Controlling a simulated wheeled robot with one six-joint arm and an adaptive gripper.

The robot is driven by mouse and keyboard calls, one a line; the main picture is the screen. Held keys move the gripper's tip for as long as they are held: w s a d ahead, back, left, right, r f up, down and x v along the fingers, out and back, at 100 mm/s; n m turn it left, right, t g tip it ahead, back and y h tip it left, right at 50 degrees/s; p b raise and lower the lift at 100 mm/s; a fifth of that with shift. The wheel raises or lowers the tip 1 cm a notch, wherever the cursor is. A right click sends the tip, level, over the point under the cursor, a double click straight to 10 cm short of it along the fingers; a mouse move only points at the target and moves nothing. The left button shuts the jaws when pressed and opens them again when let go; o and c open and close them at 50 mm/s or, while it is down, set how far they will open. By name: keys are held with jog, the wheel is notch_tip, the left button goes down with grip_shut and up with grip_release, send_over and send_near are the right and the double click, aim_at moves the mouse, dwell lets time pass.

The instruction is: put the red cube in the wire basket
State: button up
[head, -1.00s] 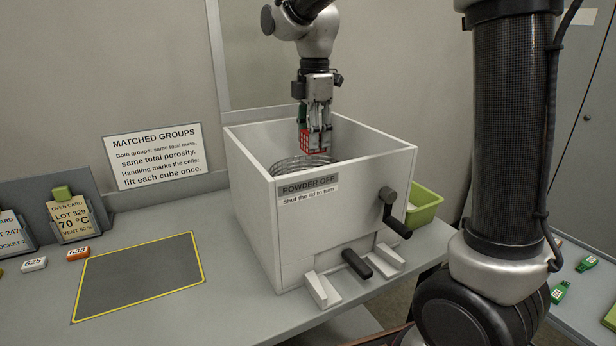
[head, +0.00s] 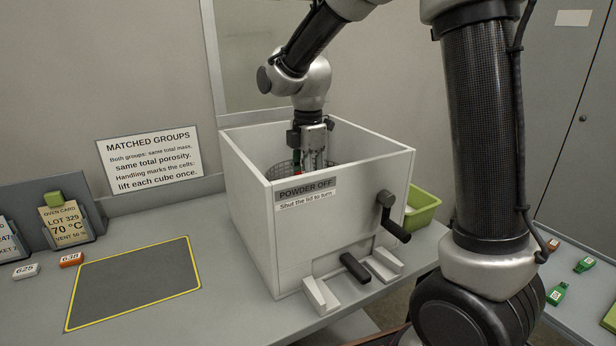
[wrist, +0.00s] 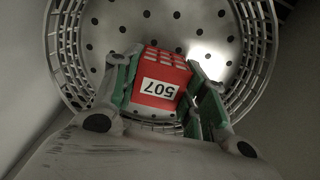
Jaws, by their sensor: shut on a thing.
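The red cube (wrist: 162,78) is a lattice block with a white 507 label, held between the green pads of my gripper (wrist: 163,85) in the wrist view. The wire basket (wrist: 245,40) is round, with a perforated metal floor, and lies below the cube. In the head view the wire basket (head: 283,168) shows as a rim inside the white box. My gripper (head: 310,165) reaches down into the open box there, and its fingertips and most of the cube are hidden by the box's front wall. I cannot tell whether the cube touches the basket floor.
The white box (head: 250,215) has high walls, a crank (head: 393,215) and a foot-like lever (head: 355,267) in front. A yellow-edged grey mat (head: 135,282) lies left. Tags 625 (head: 26,271) and 638 (head: 70,260) lie beside it. A green bin (head: 424,207) stands right.

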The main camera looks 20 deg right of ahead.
jog(key=shift+f, duration=0.1)
jog(key=o, duration=1)
notch_tip(320, 180, up, 12)
jog(key=s+d+r+m+t, duration=0.2)
jog(key=s+d+m, duration=0.7)
jog(key=s, duration=0.2)
jog(key=s+d+f+m, duration=0.1)
jog(key=s+d+m, duration=0.1)
jog(key=s+m, duration=0.1)
jog(key=s+d+f+m+t, duration=0.1)
jog(key=s+d+f+m, duration=0.1)
jog(key=s+m, duration=0.2)
jog(key=s+d+f+m+t, duration=0.1)
jog(key=s+d+f+m, duration=0.1)
jog(key=s+m, duration=0.2)
jog(key=shift+s, duration=1)
